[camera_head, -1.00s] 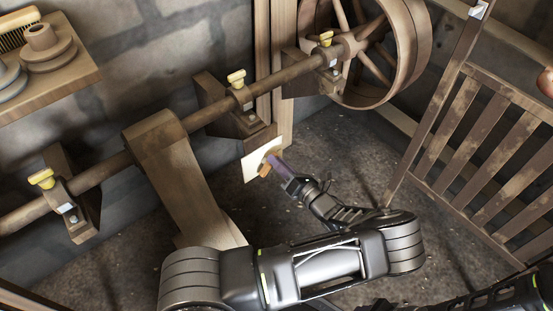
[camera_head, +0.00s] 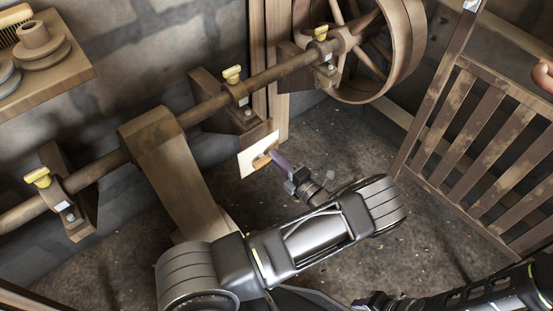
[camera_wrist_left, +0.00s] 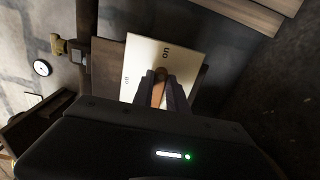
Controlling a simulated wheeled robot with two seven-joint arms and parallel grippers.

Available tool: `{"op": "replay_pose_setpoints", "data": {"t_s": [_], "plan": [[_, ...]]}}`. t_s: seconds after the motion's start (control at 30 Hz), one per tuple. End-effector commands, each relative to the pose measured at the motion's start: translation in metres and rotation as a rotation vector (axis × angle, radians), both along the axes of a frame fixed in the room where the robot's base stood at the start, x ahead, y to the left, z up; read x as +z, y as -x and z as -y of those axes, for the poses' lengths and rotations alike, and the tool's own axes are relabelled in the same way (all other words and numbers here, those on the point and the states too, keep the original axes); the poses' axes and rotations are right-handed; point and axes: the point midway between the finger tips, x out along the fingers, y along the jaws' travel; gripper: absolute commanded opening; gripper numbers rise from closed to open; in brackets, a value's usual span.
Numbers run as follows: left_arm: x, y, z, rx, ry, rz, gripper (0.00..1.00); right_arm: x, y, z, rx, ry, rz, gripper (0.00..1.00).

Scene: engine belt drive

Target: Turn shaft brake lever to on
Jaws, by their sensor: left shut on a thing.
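The brake lever (camera_wrist_left: 157,93) is a short wooden-orange handle on a pale label plate (camera_wrist_left: 145,57). In the head view the lever (camera_head: 262,160) stands out from the plate (camera_head: 246,163) below the shaft. My left gripper (camera_head: 273,157) has its purple fingers shut on the lever. The fingers also show on both sides of it in the wrist view (camera_wrist_left: 160,92). My right arm shows at the lower right, but its fingertips cannot be made out.
The long shaft (camera_head: 208,108) runs diagonally above, with yellow-capped bearings (camera_head: 233,76) and a large wheel (camera_head: 408,48). A slatted wooden gate (camera_head: 480,140) is at the right. The floor between is open.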

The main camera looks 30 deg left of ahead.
Motion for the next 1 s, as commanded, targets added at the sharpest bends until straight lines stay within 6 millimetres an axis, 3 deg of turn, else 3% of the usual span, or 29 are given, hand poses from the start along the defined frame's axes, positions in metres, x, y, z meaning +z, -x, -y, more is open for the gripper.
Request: {"op": "replay_pose_setpoints", "data": {"t_s": [0.53, 0.57, 0.6, 0.8, 1.0], "plan": [[-0.0017, -0.0004, 0.0006, -0.002, -0.010, -0.039, 0.00, -0.0005, -0.0004, 0.0002, 0.000, 0.000, 0.001, 0.36], [-0.0017, -0.0003, 0.0006, -0.002, -0.010, -0.039, 0.19, -0.0005, -0.0004, 0.0002, 0.000, 0.000, 0.001, 0.36], [-0.0017, -0.0003, 0.0006, -0.002, -0.009, -0.038, 0.22, -0.0005, -0.0004, 0.0002, 0.000, 0.000, 0.001, 0.36], [-0.0014, 0.0000, 0.0003, -0.001, -0.010, -0.037, 0.39, -0.0005, -0.0003, 0.0002, 0.000, 0.000, 0.001, 0.36], [-0.0013, 0.0000, 0.0002, 0.000, -0.010, -0.037, 0.40, -0.0005, -0.0003, 0.0002, 0.000, 0.000, 0.001, 0.36]]}}
